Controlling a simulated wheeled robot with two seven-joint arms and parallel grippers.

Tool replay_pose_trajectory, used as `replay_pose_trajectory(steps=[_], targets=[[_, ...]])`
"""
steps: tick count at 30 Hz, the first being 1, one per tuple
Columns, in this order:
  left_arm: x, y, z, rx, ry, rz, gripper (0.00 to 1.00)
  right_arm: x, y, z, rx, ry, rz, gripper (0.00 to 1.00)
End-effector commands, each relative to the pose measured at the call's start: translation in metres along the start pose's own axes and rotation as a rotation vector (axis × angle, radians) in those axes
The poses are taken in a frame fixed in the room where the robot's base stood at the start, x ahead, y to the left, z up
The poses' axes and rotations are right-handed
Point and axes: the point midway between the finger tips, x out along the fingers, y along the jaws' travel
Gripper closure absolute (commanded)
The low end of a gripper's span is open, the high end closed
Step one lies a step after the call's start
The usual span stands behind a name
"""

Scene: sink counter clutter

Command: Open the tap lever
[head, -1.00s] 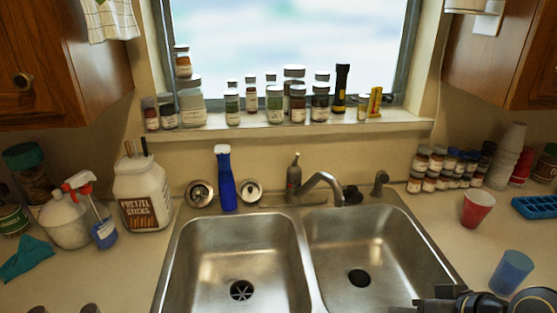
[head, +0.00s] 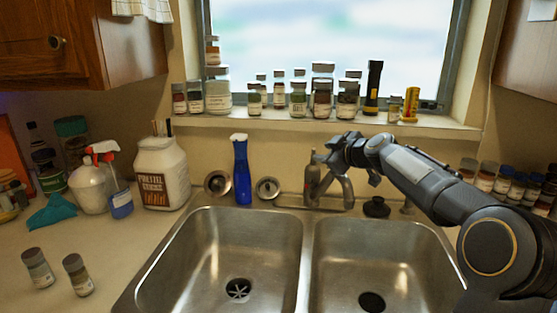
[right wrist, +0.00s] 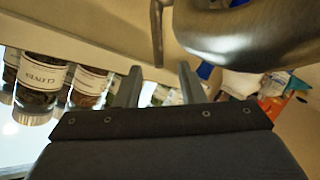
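The metal tap (head: 312,184) stands behind the divider of the double sink. My right gripper (head: 323,158) is at the top of the tap, by its lever, and partly covers it and the spout. In the right wrist view the two fingers of the gripper (right wrist: 160,78) stand apart with nothing between them. A thin metal bar (right wrist: 157,28), apparently the lever, shows just beyond the gap; I cannot tell whether a finger touches it. The rounded tap metal (right wrist: 250,32) fills the upper right there. My left gripper is not in view.
Jars (head: 322,92) and a black flashlight (head: 373,88) line the window sill above the gripper. A dark sink stopper (head: 376,207) lies right of the tap. Both sink basins (head: 230,245) are empty.

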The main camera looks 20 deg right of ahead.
Motion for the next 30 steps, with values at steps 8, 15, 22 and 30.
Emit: replay_pose_trajectory(steps=[8, 15, 22, 30], targets=[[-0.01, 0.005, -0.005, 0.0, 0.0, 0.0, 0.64, 0.031, 0.006, 0.001, -0.016, 0.002, 0.01, 0.64], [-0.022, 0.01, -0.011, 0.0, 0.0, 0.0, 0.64, 0.068, 0.007, 0.001, -0.016, 0.001, 0.011, 0.64], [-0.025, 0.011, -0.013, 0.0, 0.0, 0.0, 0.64, 0.082, 0.006, 0.002, -0.017, 0.002, 0.014, 0.64], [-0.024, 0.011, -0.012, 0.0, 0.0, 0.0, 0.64, 0.082, 0.006, 0.003, -0.017, 0.002, 0.013, 0.71]])
